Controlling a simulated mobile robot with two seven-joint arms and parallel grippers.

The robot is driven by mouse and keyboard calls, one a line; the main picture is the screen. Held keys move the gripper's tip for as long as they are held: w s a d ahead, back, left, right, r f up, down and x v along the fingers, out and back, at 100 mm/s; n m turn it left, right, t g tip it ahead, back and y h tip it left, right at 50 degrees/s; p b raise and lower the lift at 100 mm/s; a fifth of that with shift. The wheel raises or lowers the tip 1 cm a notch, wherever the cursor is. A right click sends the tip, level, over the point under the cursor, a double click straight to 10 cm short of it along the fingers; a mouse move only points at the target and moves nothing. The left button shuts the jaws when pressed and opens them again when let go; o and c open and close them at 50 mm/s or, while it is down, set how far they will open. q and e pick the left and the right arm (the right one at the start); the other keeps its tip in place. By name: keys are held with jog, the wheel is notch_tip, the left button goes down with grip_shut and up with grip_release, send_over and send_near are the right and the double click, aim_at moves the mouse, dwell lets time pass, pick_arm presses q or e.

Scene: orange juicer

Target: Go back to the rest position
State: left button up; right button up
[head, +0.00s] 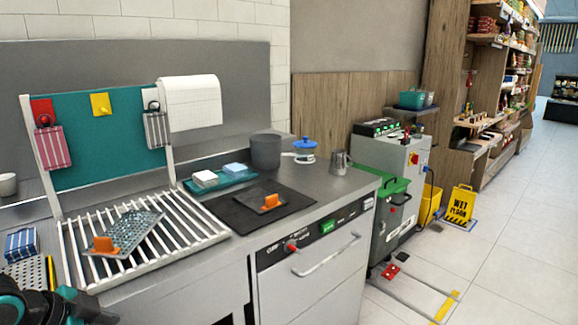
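A black and teal part (60,305) shows at the bottom left corner of the head view, in front of the counter. It looks like part of my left arm or gripper. It is cut off by the frame edge, and I cannot make out its fingers or whether it holds anything. My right gripper is not in the view.
The steel counter carries a slatted rack (185,232) with a grater (125,234), a teal tray (222,179), a grey pot (265,151) and a dark mat (235,212). A grey machine (383,155) and yellow sign (461,205) stand right.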

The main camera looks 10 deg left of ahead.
pick_arm(q)
notch_tip(320, 180, down, 10)
jog(key=s+d+n+t, duration=0.2)
jog(key=s+n, duration=0.1)
jog(key=s+d+f+n+t, duration=0.1)
jog(key=s+d+f+n, duration=0.1)
jog(key=d, duration=0.6)
jog(key=s+d+f+n+t+p, duration=0.1)
jog(key=s+d+f, duration=0.3)
jog(key=d, duration=0.4)
jog(key=shift+d+f+n+y, duration=0.3)
jog(key=shift+f+n, duration=0.2)
jog(key=shift+f, duration=0.25)
